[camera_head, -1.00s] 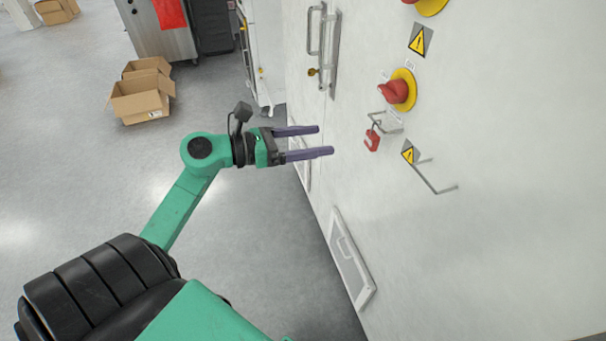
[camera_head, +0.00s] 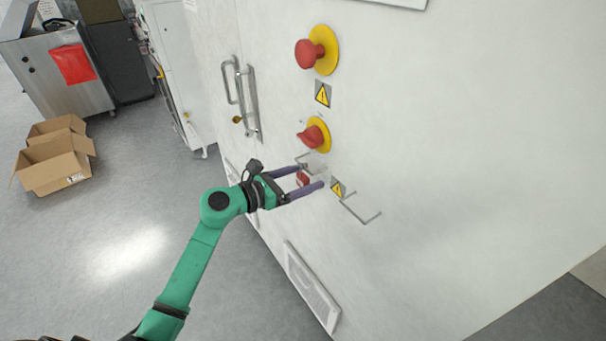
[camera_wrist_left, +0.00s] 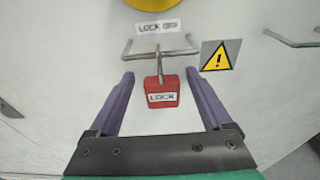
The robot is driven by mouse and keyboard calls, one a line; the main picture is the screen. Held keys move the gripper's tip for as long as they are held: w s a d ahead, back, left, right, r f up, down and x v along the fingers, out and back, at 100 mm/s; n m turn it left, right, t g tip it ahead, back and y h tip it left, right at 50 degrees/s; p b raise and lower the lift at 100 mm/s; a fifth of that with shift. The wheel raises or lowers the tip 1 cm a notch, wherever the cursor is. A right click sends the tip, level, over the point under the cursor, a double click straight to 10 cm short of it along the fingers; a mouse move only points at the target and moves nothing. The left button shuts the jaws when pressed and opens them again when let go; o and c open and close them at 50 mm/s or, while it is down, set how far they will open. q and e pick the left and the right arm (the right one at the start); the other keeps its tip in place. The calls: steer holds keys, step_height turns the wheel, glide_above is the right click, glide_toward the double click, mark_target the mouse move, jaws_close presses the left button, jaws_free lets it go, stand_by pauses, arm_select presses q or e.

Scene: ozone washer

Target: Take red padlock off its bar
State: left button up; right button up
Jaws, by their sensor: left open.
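The red padlock (camera_head: 302,179) hangs by its shackle from a metal bar (camera_head: 313,160) on the white cabinet. In the left wrist view the padlock (camera_wrist_left: 161,92) reads "LOCK" and hangs upright from the bar (camera_wrist_left: 160,50), below a "LOCK OFF" label (camera_wrist_left: 159,27). My left gripper (camera_head: 313,176) is open, with one purple finger on each side of the padlock. In the left wrist view the fingers of my left gripper (camera_wrist_left: 165,84) stand apart from the padlock's sides, with a gap on both. My right gripper is not in view.
A red rotary switch (camera_head: 313,135) on a yellow disc is just above the bar. A second, empty bar (camera_head: 361,210) sticks out to the lower right, beside a warning sign (camera_head: 338,189). A door handle (camera_head: 243,95) is at the left. Cardboard boxes (camera_head: 56,160) lie on the floor.

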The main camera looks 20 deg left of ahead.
arm_select(q)
steer(key=shift+s, duration=0.15)
steer(key=shift+c, duration=1.2)
jaws_close()
steer(key=shift+r, duration=0.1)
steer(key=shift+r, duration=0.1)
steer(key=shift+r+p, duration=0.8)
steer(key=shift+r, duration=0.2)
